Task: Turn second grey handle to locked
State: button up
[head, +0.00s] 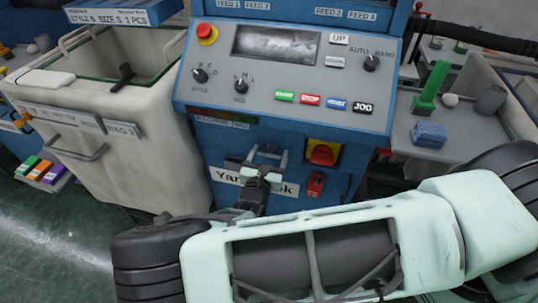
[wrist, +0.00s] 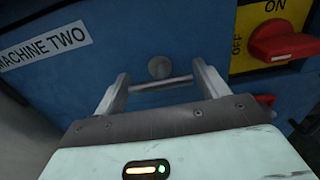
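A grey handle (wrist: 160,84) shows in the wrist view as a short, nearly level bar in front of a round grey boss (wrist: 160,67) on the blue machine front. My gripper (wrist: 160,76) has its two fingers wide apart, one at each end of the bar. I cannot tell whether the fingers touch the bar ends. In the head view my gripper (head: 265,156) is at the lower front of the blue machine (head: 224,150), over its white name label. No locked marking is readable near the handle.
A yellow plate with a red rotary switch (wrist: 283,42) sits right of my gripper, marked ON and OFF. A red item (head: 316,185) hangs below it. A white bin (head: 150,160) stands left of the machine.

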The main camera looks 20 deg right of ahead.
jog(key=shift+c, duration=1.2)
jog(key=n+p, duration=0.1)
jog(key=n, duration=0.2)
jog(key=shift+n, duration=0.4)
jog(key=n+p, duration=0.1)
jog(key=n, duration=0.3)
jog(key=shift+n, duration=0.3)
jog(key=n, duration=0.4)
jog(key=shift+n, duration=2.8)
